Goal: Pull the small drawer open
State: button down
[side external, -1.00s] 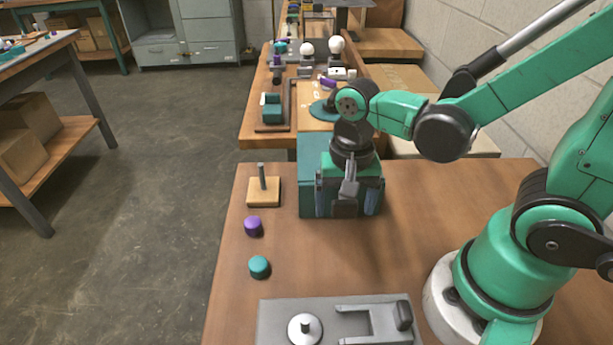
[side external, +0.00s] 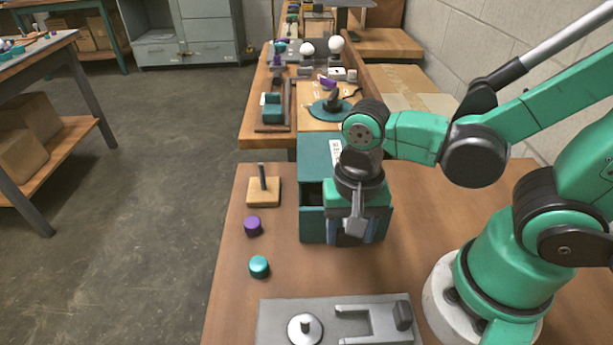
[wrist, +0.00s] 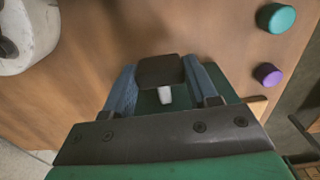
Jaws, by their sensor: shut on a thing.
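The small teal drawer (side external: 312,228) stands partly out of its teal cabinet (side external: 314,165) on the wooden table. A dark gap (side external: 312,193) shows behind the drawer front. My gripper (side external: 352,238) is at the drawer's front, pointing down, with its blue fingers on either side of the front's middle. It is shut on the drawer's handle, which my gripper hides in the side view. In the wrist view, the gripper (wrist: 164,92) has a dark block and a small pale piece between its fingers, over teal drawer surface; I cannot tell which part is the handle.
A wooden block with a metal peg (side external: 264,190) stands left of the drawer. A purple cap (side external: 253,226) and a teal cap (side external: 259,267) lie in front of it. A grey fixture plate (side external: 275,316) lies at the near edge. Bare table lies between the drawer and plate.

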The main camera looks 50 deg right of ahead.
jog(key=s+a, duration=0.4)
jog(key=shift+s+a, duration=0.1)
jog(key=shift+a, duration=0.05)
jog(key=shift+c, duration=1.2)
grip_release()
jog(key=shift+r, duration=0.1)
jog(key=shift+r, duration=2.7)
